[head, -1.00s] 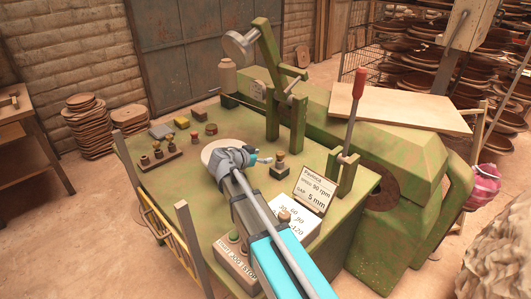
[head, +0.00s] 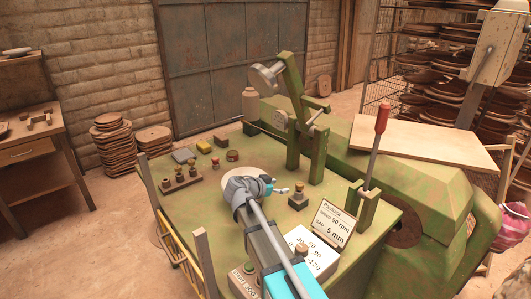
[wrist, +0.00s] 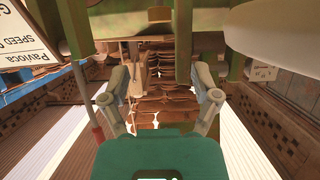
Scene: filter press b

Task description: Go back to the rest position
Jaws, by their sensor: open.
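My gripper (head: 281,190) is above the green machine table (head: 203,213), in front of a pale round disc (head: 238,178). In the wrist view its two fingers (wrist: 162,108) stand wide apart with nothing between them. A small block with a wooden-topped knob (head: 298,197) is just right of the fingertips in the head view, apart from them as far as I can tell. My arm reaches in from the lower edge and hides part of the table and the disc.
A red-handled lever (head: 380,125) stands at the right of the table, beside a speed and gap sign (head: 333,222). A row of knobs (head: 181,178) is at the left. A green press frame (head: 293,110) rises behind. A yellow rail (head: 180,254) edges the left side.

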